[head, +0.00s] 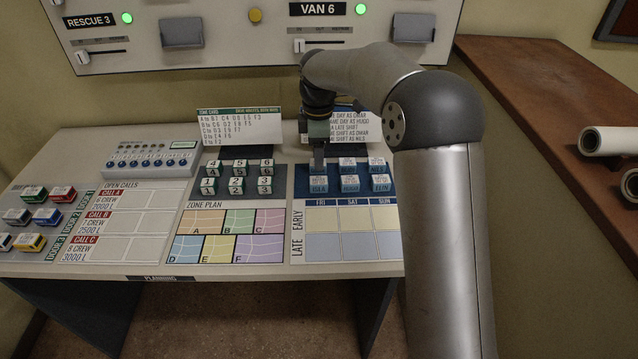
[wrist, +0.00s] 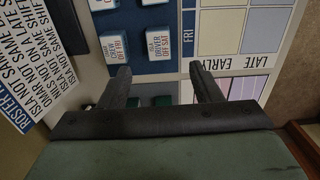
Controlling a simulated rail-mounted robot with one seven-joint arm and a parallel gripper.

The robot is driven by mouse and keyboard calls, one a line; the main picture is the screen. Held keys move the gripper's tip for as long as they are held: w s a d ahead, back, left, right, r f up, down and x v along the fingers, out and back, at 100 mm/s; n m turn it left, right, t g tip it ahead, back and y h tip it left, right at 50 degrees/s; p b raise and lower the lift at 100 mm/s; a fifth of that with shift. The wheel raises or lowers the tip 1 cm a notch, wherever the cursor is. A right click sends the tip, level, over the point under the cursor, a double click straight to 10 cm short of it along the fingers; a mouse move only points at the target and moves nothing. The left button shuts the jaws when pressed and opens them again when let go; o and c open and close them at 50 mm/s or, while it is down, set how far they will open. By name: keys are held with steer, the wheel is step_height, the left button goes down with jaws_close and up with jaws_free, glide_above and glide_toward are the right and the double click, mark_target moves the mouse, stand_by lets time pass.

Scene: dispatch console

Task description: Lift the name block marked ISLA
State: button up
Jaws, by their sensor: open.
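The name block marked ISLA (head: 318,185) is a small blue block with a white label, at the left end of the front row on the blue tray (head: 300,190). In the wrist view the ISLA block (wrist: 158,42), with DRIVER and OFF FRI on its label, stands upright in the picture beyond the fingertips. My gripper (head: 318,160) hangs pointing down, just above the left end of the tray. In the wrist view its two fingers (wrist: 164,78) are apart with nothing between them. The ISLA block is not held.
Another name block (wrist: 112,42) sits close beside ISLA; several more (head: 349,184) stand to the right. Number blocks (head: 237,185) stand to the left. A shift grid (head: 350,218) lies in front, and an upright zone card (head: 240,125) stands behind.

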mark_target(319, 180)
step_height(319, 180, down, 9)
steer(key=shift+w+r+p, duration=0.1)
steer(key=shift+p, duration=0.6)
steer(key=c, duration=1.1)
